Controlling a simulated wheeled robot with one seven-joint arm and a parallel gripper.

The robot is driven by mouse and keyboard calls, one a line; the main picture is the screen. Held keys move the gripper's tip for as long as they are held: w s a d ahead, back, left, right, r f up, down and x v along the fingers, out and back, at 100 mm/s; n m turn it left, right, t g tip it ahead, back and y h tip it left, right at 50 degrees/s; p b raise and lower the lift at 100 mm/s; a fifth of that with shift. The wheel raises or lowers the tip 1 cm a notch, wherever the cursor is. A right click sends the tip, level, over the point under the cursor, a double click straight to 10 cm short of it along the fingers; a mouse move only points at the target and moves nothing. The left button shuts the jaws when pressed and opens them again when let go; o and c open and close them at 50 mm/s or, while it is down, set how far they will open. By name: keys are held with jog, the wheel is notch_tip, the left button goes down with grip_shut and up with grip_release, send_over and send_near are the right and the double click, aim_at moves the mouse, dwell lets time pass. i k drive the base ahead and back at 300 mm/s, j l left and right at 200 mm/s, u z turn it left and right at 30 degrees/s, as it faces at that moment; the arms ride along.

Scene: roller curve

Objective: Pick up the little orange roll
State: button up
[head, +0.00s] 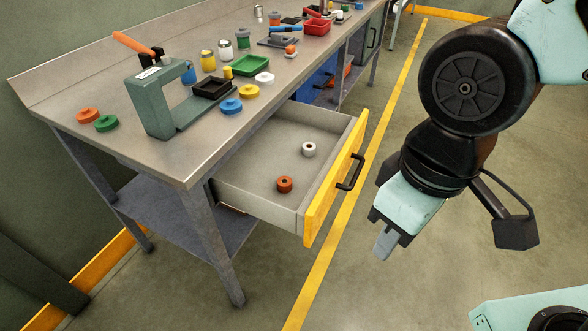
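A little orange roll (285,184) with a dark centre lies in the open drawer (245,180), towards its front. A small white roll (309,149) lies behind it and to the right in the same drawer. On the bench top, an orange disc-like piece (87,116) sits at the far left. My gripper (384,246) hangs in front of the drawer, to the right of its yellow front, pointing down over the floor. It is apart from the drawer and the orange roll. The finger area is small and seen from one side, so its opening is unclear.
The drawer's yellow front (335,190) with a black handle (352,172) stands between my gripper and the rolls. The workbench (165,152) carries a green press (158,105), trays, jars and several coloured discs.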

aim_at(284, 183)
jog(key=i+j+u, duration=0.2)
jog(key=j, duration=0.3)
jog(key=i+j+u, duration=0.25)
jog(key=j, duration=0.2)
jog(key=i+j+u, duration=0.2)
jog(key=i+j, duration=0.2)
